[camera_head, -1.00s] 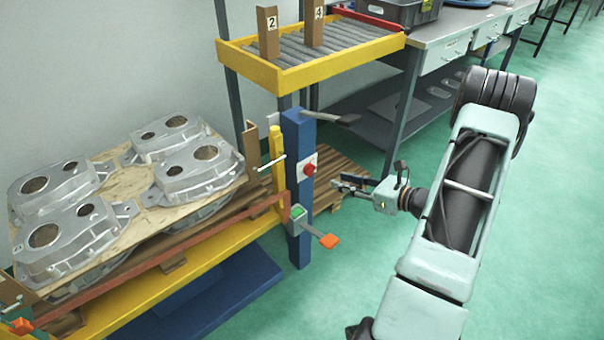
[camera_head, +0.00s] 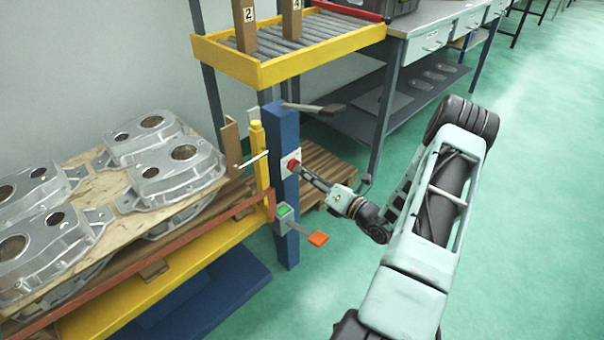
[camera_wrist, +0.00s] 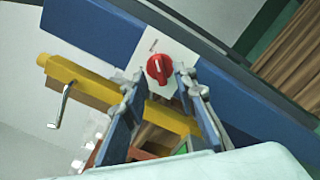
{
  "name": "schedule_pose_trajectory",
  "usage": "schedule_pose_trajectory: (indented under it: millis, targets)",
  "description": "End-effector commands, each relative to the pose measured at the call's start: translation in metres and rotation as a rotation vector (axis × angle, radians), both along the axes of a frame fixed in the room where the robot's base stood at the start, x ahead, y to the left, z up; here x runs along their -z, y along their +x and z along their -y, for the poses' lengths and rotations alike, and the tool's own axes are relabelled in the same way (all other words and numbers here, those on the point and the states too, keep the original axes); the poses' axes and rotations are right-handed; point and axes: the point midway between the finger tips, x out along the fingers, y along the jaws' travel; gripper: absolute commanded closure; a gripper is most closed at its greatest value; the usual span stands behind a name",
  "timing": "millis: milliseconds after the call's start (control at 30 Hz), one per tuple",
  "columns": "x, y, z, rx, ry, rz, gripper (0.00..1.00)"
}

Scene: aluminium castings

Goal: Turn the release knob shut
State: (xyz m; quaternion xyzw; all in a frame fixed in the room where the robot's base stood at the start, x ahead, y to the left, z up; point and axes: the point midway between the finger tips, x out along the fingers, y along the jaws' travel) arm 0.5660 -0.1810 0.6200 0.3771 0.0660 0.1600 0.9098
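The release knob (camera_head: 293,165) is a red rotary knob on a white plate on the blue post (camera_head: 285,235). In the wrist view the knob (camera_wrist: 159,68) has a raised grip bar with a pale line on it, and a small dark mark shows on the plate above. My gripper (camera_wrist: 162,82) is open, one finger on each side of the knob's lower part. The tips are very close to the plate; I cannot tell whether they touch the knob. In the head view my gripper (camera_head: 302,171) comes to the knob from the right.
Below the knob a grey box with a green top (camera_head: 283,212) carries an orange-ended lever (camera_head: 318,239). A dark lever (camera_head: 318,109) sticks out above. A yellow post (camera_head: 258,150) with a metal handle stands left, beside stacked castings (camera_head: 180,170). The green floor (camera_head: 520,210) at right is clear.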

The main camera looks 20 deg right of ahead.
Motion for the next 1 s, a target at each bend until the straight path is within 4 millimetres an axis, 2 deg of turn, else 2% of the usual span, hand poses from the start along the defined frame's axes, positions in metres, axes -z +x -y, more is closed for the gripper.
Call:
schedule_pose_trajectory:
  millis: [200, 467, 733, 1000]
  targets:
    - [0.000, 0.016, -0.006, 0.000, 0.000, 0.000, 0.74]
    - [0.000, 0.017, -0.006, 0.000, 0.000, 0.000, 0.74]
    - [0.000, 0.017, -0.006, -0.001, -0.001, 0.000, 1.00]
    - [0.000, 0.017, -0.006, -0.001, -0.005, 0.001, 1.00]
